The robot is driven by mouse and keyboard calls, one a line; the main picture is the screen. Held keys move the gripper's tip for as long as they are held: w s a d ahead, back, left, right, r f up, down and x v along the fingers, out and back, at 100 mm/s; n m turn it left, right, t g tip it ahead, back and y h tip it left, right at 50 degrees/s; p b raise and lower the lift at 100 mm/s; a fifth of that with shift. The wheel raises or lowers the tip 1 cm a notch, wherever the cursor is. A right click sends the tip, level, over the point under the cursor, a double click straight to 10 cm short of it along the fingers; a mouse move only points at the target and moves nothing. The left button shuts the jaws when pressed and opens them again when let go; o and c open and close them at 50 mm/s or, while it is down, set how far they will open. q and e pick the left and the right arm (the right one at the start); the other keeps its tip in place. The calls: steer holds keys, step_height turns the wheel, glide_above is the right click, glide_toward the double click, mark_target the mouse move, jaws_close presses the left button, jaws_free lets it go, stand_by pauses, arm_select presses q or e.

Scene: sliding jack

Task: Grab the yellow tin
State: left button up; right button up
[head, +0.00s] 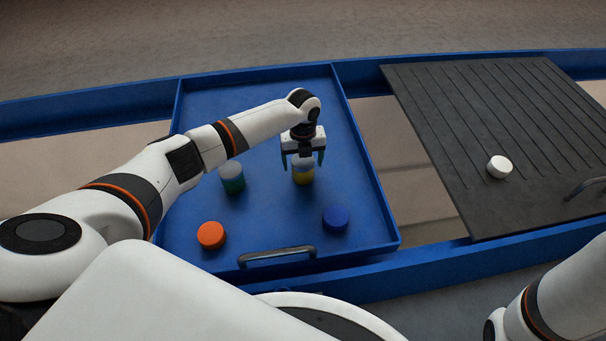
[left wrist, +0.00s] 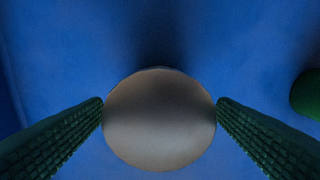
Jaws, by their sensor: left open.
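The yellow tin (head: 303,178) stands upright in the blue tray, with a yellow side and a grey-white top. In the left wrist view its round grey top (left wrist: 159,120) fills the middle. My left gripper (head: 303,163) is over the tin and open, its dark green fingers on either side of it. In the left wrist view the left fingers (left wrist: 159,112) flank the top closely; I cannot tell whether they touch it. The gripper hides part of the tin's top in the head view. My right gripper is out of view.
In the blue tray (head: 230,100) are a green tin (head: 232,178) to the left, an orange tin (head: 211,235) and a dark blue tin (head: 336,218) nearer the front handle (head: 277,256). A white tin (head: 499,167) stands on the dark ribbed board (head: 450,130) at right.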

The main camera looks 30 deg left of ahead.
arm_select(q)
step_height(320, 180, down, 3)
steer(key=shift+r+b, duration=0.2)
steer(key=shift+b, duration=0.45)
steer(key=shift+r, duration=0.1)
steer(key=c, duration=1.2)
steer(key=shift+r, duration=0.1)
